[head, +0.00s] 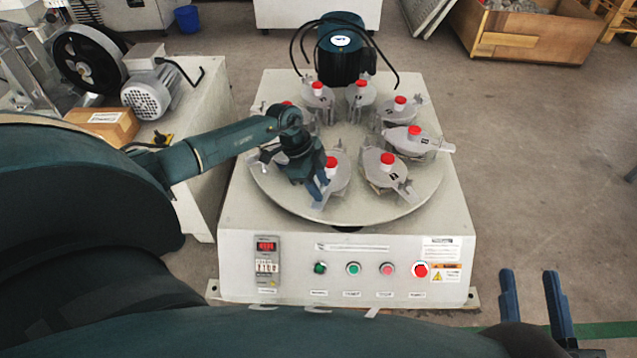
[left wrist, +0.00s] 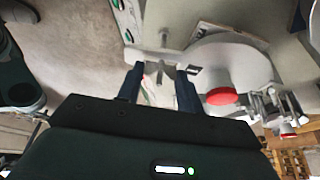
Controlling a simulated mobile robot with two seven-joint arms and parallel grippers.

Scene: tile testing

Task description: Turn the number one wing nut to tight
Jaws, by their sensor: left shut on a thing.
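The round turntable (head: 365,214) of the tile tester carries several grey clamp stations, each with a red-capped knob. My left gripper (head: 318,192) is at the front-left station, pointing down beside its red cap (head: 331,162). In the left wrist view, my left gripper (left wrist: 161,88) is shut on a small pale grey wing nut (left wrist: 164,70) between its blue fingers. That station's red cap (left wrist: 222,96) is just right of the fingers. The wing nut is hidden in the head view, and I cannot read its number. My right gripper (head: 533,290) is open and empty, right of the machine.
The machine's front panel (head: 347,268) has several buttons and a red display. A dark motor (head: 340,52) with looped cables stands at the back. A bench with a cardboard box (head: 103,124) and grey motor is at left. Floor at right (head: 540,180) is clear.

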